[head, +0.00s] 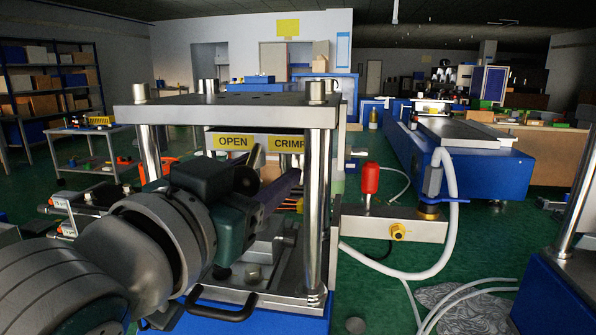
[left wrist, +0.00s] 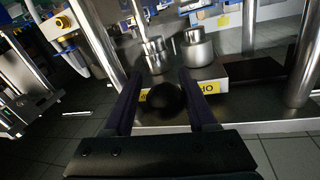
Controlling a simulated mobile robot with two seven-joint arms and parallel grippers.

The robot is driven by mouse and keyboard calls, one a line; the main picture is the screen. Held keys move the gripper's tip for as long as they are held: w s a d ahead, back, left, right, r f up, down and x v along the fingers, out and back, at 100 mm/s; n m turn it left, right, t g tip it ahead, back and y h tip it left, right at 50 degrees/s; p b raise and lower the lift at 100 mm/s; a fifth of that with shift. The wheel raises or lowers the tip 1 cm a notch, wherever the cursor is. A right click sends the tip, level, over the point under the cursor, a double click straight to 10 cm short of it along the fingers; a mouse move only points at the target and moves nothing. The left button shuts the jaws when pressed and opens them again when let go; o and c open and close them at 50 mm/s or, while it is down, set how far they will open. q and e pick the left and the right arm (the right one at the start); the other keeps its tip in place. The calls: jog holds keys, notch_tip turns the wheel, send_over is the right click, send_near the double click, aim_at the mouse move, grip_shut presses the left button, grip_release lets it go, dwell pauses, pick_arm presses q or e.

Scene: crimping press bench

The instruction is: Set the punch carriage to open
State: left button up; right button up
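The crimping press (head: 225,112) stands in front of me, with a steel top plate on upright posts. On its back bar are two yellow labels, OPEN (head: 233,142) at left and CRIMP (head: 286,145) at right, partly covered. My left gripper (head: 284,188) reaches between the posts, below the labels. In the left wrist view its two dark fingers (left wrist: 160,85) are apart, one on each side of a round black knob (left wrist: 164,101). I cannot tell whether they touch it. The knob partly covers a yellow label behind it. The carriage is mostly hidden by my arm in the head view.
The press's front post (head: 317,210) stands close right of my left gripper. A bracket with a red knob (head: 370,179) and yellow fitting (head: 399,232) sticks out to the right, with a white hose (head: 452,200) looping from it. Green floor lies beyond.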

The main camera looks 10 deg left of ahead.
pick_arm(q)
jog(key=v, duration=1)
jog(key=shift+w, duration=0.1)
